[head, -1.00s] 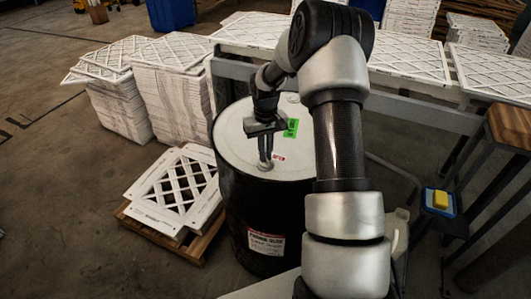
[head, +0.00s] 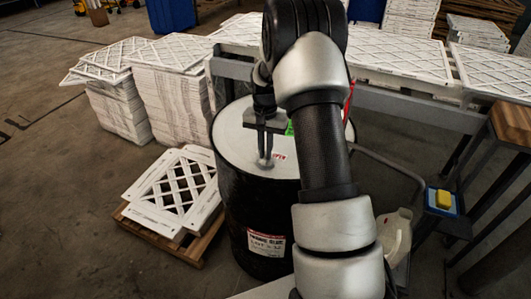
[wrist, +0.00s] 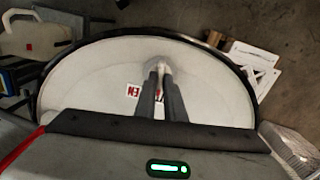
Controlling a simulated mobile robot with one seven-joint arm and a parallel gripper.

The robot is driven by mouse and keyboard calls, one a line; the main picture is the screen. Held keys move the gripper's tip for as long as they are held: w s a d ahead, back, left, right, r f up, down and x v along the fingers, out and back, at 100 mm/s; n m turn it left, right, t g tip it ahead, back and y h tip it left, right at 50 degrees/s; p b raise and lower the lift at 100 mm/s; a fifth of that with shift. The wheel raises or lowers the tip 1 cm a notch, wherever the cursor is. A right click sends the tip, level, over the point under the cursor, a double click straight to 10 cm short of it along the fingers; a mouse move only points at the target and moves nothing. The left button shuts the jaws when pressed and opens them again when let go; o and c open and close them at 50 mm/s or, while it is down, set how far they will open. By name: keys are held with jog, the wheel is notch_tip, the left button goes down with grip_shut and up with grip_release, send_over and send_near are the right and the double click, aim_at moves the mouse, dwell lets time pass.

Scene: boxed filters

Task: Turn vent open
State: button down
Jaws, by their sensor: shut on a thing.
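A black drum (head: 240,215) with a white lid (head: 233,130) stands in front of my arm. A small pale round vent (head: 265,163) sits near the front edge of the lid. My gripper (head: 265,158) points down at the vent, its two fingers close together and shut on it. In the wrist view the lid (wrist: 90,85) fills the middle, and the fingertips of my gripper (wrist: 161,70) meet at the vent (wrist: 158,63) near the rim. The fingers hide much of the vent, so how far it is turned cannot be told.
A pallet (head: 205,240) with white filter frames (head: 172,190) lies left of the drum. Stacks of filters (head: 170,95) stand behind it. A grey bench (head: 400,95) runs behind the drum. A yellow-and-blue item (head: 441,200) and a pale jug (head: 393,235) are at right.

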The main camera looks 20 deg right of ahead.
aim_at(265, 155)
jog(key=m, duration=0.5)
jog(key=shift+m, duration=0.3)
jog(key=m, duration=0.4)
jog(key=shift+m, duration=0.3)
jog(key=c, duration=1.8)
grip_release()
jog(key=shift+c, duration=0.2)
notch_tip(265, 155, up, 18)
jog(key=p, duration=0.1)
jog(key=shift+f, duration=0.25)
